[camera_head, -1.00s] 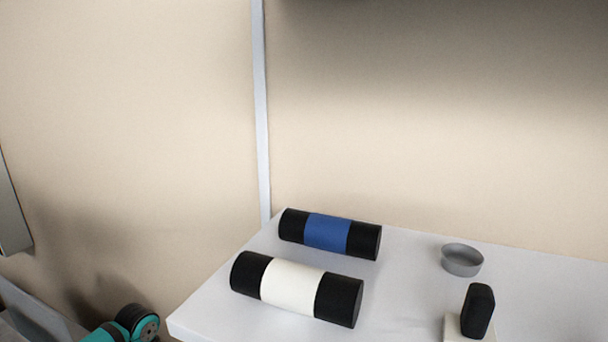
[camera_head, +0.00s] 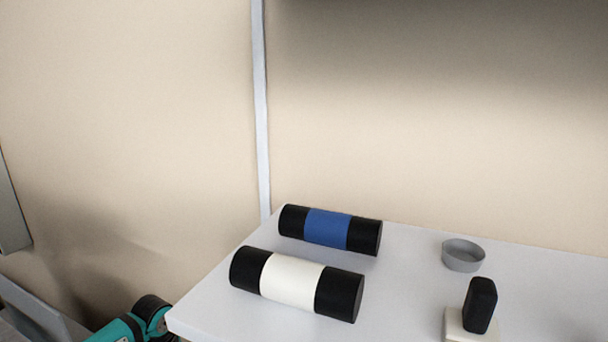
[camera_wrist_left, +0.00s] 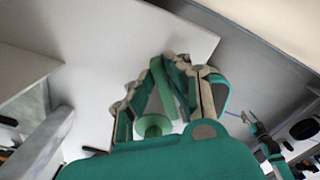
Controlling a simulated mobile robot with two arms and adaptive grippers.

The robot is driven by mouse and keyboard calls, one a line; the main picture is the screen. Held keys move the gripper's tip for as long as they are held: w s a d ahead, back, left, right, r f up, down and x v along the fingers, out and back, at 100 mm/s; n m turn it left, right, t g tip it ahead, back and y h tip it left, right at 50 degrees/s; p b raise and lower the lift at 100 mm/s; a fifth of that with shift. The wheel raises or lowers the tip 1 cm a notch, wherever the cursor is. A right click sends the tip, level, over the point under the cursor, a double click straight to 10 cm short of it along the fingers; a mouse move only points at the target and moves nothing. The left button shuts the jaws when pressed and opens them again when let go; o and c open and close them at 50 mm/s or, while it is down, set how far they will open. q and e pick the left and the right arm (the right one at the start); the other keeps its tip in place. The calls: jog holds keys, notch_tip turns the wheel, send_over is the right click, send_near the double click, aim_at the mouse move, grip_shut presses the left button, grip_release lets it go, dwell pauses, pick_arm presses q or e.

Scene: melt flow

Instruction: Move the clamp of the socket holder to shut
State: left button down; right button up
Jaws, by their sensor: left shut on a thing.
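My left gripper (camera_wrist_left: 165,65) shows in the left wrist view with its fingers around a slim green rod (camera_wrist_left: 161,82). A round green disc (camera_wrist_left: 153,126) sits at the rod's near end, between the fingers. In the head view only part of my teal left arm shows at the lower left, and its gripper is out of that picture. A small teal arm at the right of the left wrist view looks like my right arm; its gripper (camera_wrist_left: 247,117) is too small to read. I cannot make out the socket holder or its clamp in either view.
A white table (camera_head: 215,310) carries a roller with a blue band (camera_head: 326,228), a roller with a white band (camera_head: 292,280), a shallow grey dish (camera_head: 463,256) and a black block (camera_head: 481,305) on a pale base (camera_head: 455,327). A pale wall stands behind.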

pick_arm(q)
jog(key=shift+d+m, duration=0.15)
jog(key=shift+m, duration=0.15)
jog(key=d+m, duration=0.1)
jog(key=m, duration=0.2)
jog(key=shift+d+m, duration=0.3)
jog(key=shift+d, duration=0.05)
jog(key=d+m, duration=0.1)
jog(key=m, duration=0.1)
jog(key=shift+s+d+m, duration=0.1)
jog(key=shift+d+m, duration=0.1)
jog(key=shift+m, duration=0.2)
jog(key=c, duration=1.2)
grip_release()
jog(key=shift+c, duration=0.2)
